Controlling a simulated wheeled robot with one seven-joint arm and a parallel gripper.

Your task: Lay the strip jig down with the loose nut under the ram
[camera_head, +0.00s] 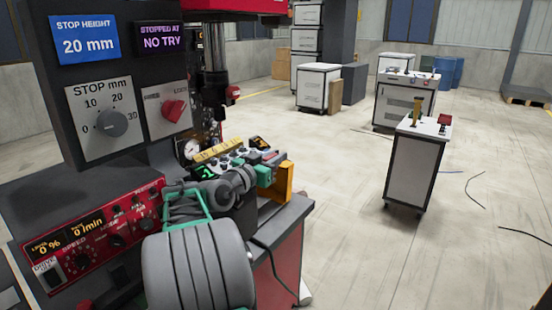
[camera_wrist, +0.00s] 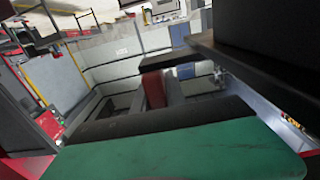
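The ram (camera_head: 214,75) is a dark vertical column on the press, with a red part beside its lower end. Below it a yellow strip with dark markings (camera_head: 217,150) lies across the work area; I cannot tell if it is the strip jig. I cannot make out the loose nut. My gripper (camera_head: 263,176) is by the bench's right edge, in front of the ram, partly hidden by my arm. In the wrist view my gripper (camera_wrist: 195,83) shows a dark upper finger and a green-and-black lower one with a gap between them. A red block (camera_wrist: 154,89) shows beyond the gap.
The press panel has a stop-height display (camera_head: 84,40) reading 20 mm and a stop knob (camera_head: 112,123). A red control box (camera_head: 95,230) sits at the bench front. A white cart (camera_head: 412,170) stands to the right, with clear floor between.

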